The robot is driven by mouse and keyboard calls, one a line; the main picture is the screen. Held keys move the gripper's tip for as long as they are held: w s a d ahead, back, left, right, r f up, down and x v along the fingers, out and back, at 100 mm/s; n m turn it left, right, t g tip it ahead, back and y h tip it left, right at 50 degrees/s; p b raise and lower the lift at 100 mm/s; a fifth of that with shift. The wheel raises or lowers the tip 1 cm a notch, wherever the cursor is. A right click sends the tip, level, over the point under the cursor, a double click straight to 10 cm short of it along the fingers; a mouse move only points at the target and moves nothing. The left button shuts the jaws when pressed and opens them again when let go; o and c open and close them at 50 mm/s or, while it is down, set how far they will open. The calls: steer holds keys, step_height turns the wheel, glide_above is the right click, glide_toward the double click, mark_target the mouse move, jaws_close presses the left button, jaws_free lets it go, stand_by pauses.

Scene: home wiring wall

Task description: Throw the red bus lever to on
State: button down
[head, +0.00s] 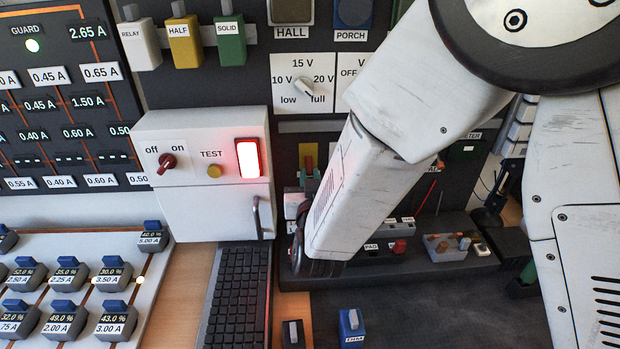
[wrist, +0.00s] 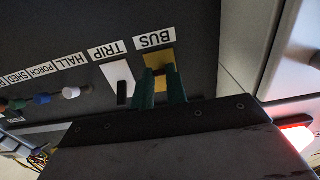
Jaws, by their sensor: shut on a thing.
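The red bus lever (head: 309,162) shows as a small red piece in front of a yellow plate in the head view, left of my forearm. In the wrist view the yellow plate (wrist: 166,74) sits beside the upside-down BUS label (wrist: 154,39). My gripper (wrist: 160,82) has its two green fingers at this plate, closed on the lever, which they mostly hide. In the head view my forearm and wrist hide much of the gripper. I cannot read any on or off marking for the lever.
The white TRIP plate (wrist: 119,78) with a black handle sits close beside the bus plate. A white box (head: 205,215) with a red off/on knob (head: 167,163) and lit red switch (head: 248,158) stands left. A keyboard (head: 238,300) lies below.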

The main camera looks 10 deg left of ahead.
mark_target(309, 164)
steer(key=shift+r, duration=0.1)
step_height(309, 164, up, 2)
steer(key=g, duration=0.3)
steer(key=shift+s+h, duration=0.15)
steer(key=shift+h, duration=0.15)
steer(key=r+g, duration=0.1)
steer(key=g, duration=0.2)
steer(key=shift+r+h, duration=0.15)
steer(key=shift+h, duration=0.25)
steer(key=shift+w+a+r+g+h, duration=0.1)
steer(key=shift+w+r+g+h, duration=0.1)
steer(key=shift+r+g, duration=0.4)
steer(key=shift+w+r+g+h, duration=0.2)
steer(key=shift+r+g, duration=0.1)
steer(key=shift+g, duration=0.6)
steer(key=shift+w+a+r+g, duration=0.15)
steer(key=shift+r+g, duration=0.1)
steer(key=shift+g, duration=0.25)
steer(key=shift+w+d+r+g, duration=0.1)
steer(key=shift+w+r+g, duration=0.1)
steer(key=shift+g, duration=0.3)
steer(key=shift+r+g+h, duration=0.1)
steer(key=shift+g+h, duration=0.2)
steer(key=c, duration=1.4)
jaws_free()
